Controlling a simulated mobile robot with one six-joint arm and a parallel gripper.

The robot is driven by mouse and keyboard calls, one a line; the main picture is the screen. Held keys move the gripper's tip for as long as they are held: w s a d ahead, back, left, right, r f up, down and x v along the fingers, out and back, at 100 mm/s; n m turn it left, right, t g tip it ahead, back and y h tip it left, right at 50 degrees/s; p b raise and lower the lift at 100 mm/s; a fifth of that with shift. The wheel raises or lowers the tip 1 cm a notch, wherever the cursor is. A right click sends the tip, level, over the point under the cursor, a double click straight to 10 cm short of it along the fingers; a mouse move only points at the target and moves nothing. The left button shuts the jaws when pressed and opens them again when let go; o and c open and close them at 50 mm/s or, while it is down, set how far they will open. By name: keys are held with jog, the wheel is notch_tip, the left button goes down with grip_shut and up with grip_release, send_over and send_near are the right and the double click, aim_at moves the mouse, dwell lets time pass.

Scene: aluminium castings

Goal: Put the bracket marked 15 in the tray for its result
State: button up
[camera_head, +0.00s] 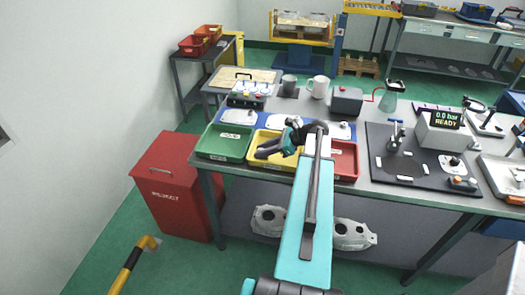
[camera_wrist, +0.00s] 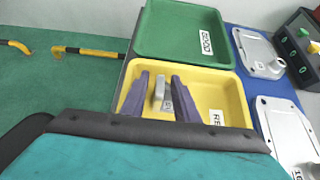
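My gripper (camera_wrist: 160,78) is over the yellow tray (camera_wrist: 222,88), with its two purple fingers pointing into it. Between the fingers is a small grey metal piece (camera_wrist: 159,88) with a white label, too small to read. A gap shows on its left side, and the fingers look apart. In the head view, my gripper (camera_head: 272,147) is above the yellow tray (camera_head: 262,156). The green tray (camera_head: 222,143) is to its left and the red tray (camera_head: 345,160) to its right. The yellow tray's label is partly hidden, showing "RE".
Labelled grey castings (camera_wrist: 260,52) lie on a blue mat (camera_wrist: 275,88) behind the trays. A red reject bin (camera_head: 172,190) stands left of the bench. A scale display (camera_head: 445,118) reads 0.0 READY. A grey mug (camera_head: 289,84) and a white mug (camera_head: 318,86) stand further back.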

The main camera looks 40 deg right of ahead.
jog(key=shift+r, duration=0.1)
jog(key=b+v, duration=0.3)
jog(key=v, duration=0.9)
dwell(0.9)
